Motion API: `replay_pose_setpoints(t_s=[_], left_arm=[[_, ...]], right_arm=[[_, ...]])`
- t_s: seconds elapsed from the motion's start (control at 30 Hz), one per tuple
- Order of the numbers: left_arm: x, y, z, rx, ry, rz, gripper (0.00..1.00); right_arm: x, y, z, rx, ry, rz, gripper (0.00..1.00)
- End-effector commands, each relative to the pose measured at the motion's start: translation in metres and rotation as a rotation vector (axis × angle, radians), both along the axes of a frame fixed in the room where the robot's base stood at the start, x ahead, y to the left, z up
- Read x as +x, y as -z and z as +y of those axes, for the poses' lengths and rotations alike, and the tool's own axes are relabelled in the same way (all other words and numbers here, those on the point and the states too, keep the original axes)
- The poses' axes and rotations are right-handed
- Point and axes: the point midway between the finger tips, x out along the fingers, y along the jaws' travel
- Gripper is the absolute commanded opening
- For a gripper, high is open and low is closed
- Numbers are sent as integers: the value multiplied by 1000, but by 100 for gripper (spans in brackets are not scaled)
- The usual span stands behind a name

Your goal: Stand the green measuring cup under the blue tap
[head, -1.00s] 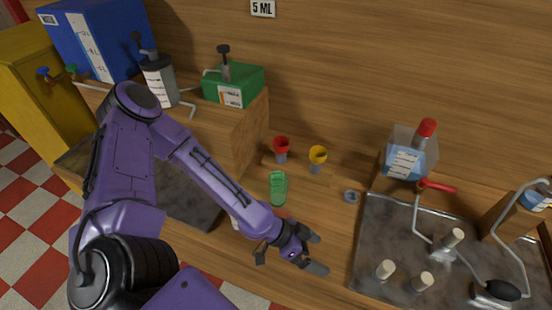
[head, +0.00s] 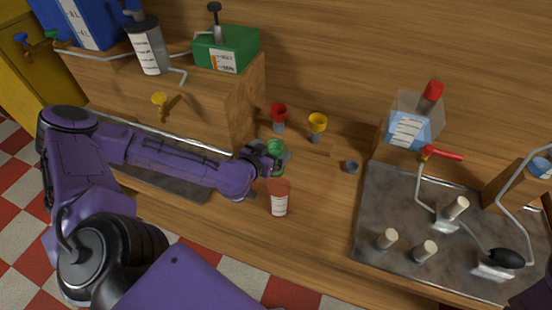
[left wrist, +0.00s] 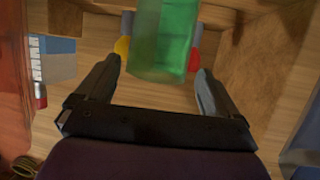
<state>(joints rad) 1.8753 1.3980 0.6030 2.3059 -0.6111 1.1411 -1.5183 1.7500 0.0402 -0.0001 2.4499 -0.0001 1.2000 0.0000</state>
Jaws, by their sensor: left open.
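The green measuring cup (head: 277,146) stands on the wooden counter, partly hidden by my left gripper (head: 272,161) in the head view. In the left wrist view the green cup (left wrist: 162,40) is seen between the fingertips of my open left gripper (left wrist: 160,78), with a gap visible on each side. I cannot tell how far the fingers reach along it. The blue tap (head: 21,39) is at the far upper left, beside a green tap (head: 50,34) near the blue tank (head: 90,22). My right gripper is not in view.
Red (head: 279,113) and yellow (head: 317,123) funnel-shaped cups stand behind. A wooden shelf block (head: 225,100) with a yellow tap (head: 160,100) is at left. A metal tray with pegs (head: 390,200) is at right.

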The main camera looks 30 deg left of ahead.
Motion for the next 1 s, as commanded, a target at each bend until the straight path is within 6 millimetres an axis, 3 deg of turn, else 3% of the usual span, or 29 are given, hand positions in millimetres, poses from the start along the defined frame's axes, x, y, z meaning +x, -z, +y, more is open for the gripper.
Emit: replay_pose_setpoints(t_s=[0.23, 0.5, 0.67, 0.7, 0.77, 1.0], left_arm=[[39, 17, 3, 3, 3, 1, 95], [44, 18, 3, -1, 3, 0, 95], [44, 18, 3, -1, 2, 0, 43], [44, 18, 3, -1, 2, 0, 37], [44, 18, 3, -1, 2, -1, 32], [44, 14, 3, -1, 2, -2, 32]], right_arm=[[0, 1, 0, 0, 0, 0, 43], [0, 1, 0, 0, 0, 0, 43], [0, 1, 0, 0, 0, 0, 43], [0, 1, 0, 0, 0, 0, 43], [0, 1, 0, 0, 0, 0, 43], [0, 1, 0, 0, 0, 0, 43]])
